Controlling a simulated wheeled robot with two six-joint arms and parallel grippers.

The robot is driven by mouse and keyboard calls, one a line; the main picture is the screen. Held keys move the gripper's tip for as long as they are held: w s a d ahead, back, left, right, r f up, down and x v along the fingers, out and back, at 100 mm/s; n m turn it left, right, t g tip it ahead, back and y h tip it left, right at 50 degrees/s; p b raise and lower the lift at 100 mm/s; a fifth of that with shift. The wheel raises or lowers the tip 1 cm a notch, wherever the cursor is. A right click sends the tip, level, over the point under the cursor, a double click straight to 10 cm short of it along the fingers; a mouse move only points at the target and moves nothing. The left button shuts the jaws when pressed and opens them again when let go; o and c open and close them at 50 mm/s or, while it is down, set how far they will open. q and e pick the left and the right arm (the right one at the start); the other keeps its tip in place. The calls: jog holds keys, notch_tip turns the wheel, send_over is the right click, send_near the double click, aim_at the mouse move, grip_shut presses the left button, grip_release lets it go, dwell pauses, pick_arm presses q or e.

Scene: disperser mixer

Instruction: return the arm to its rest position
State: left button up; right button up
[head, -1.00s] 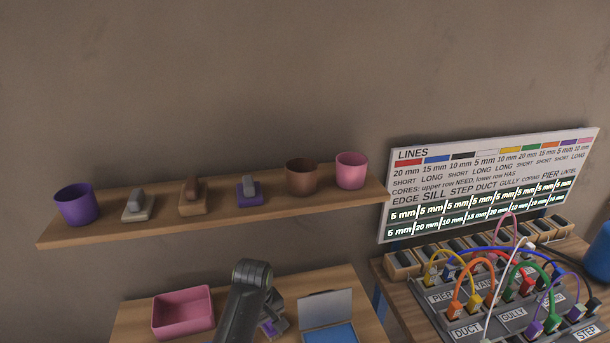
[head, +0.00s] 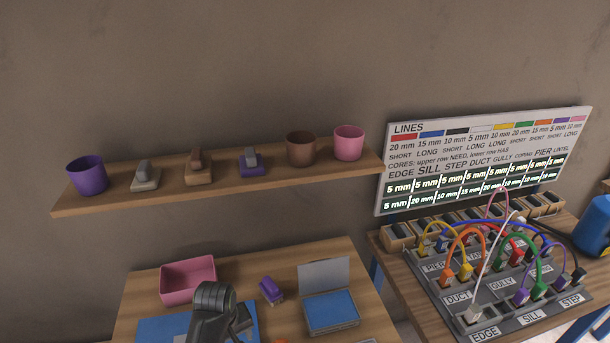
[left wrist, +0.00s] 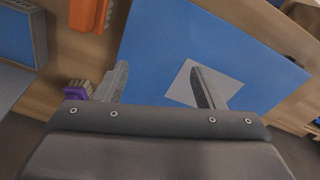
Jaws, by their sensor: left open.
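My left arm (head: 210,312) comes up from the bottom edge in the head view, above the blue mat (head: 160,330) on the wooden table; its fingertips are hard to make out there. In the left wrist view my left gripper (left wrist: 163,86) is open and empty, with two grey fingers spread over the blue mat and a pale square (left wrist: 198,84) on it. A purple piece (head: 271,289) stands on the table, right of the arm and apart from it. My right gripper is not in view.
A pink tray (head: 166,289) sits behind the arm. An open case with a blue inside (head: 332,309) stands right of the purple piece. A shelf (head: 110,204) with cups and small blocks hangs above. A socket panel with coloured cables (head: 505,283) stands right.

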pick_arm(q)
jog(key=s+a+m+t+y, duration=0.1)
jog(key=s+a, duration=0.4)
jog(key=s, duration=0.2)
jog(key=s+a+m+t, duration=0.1)
jog(key=s+a+m, duration=0.1)
jog(key=s+a, duration=0.45)
jog(key=s+a+r+m+t, duration=0.1)
jog(key=s+r+m, duration=0.15)
jog(key=s, duration=0.35)
jog(key=s+a+r+m, duration=0.1)
jog(key=s+r, duration=0.3)
jog(key=s, duration=0.2)
notch_tip(320, 180, down, 32)
jog(key=a+g+b, duration=0.1)
jog(key=b, duration=0.7)
jog(key=s+f+b, duration=0.3)
jog(key=s+f, duration=0.4)
jog(key=f, duration=0.4)
jog(key=s+d+f+g+b, duration=0.1)
jog(key=s+f+b, duration=0.2)
jog(key=s+f, duration=0.5)
notch_tip(320, 180, down, 4)
jog(key=shift+f+n+g, duration=0.1)
jog(key=shift+n+g, duration=0.2)
jog(key=shift+n, duration=0.05)
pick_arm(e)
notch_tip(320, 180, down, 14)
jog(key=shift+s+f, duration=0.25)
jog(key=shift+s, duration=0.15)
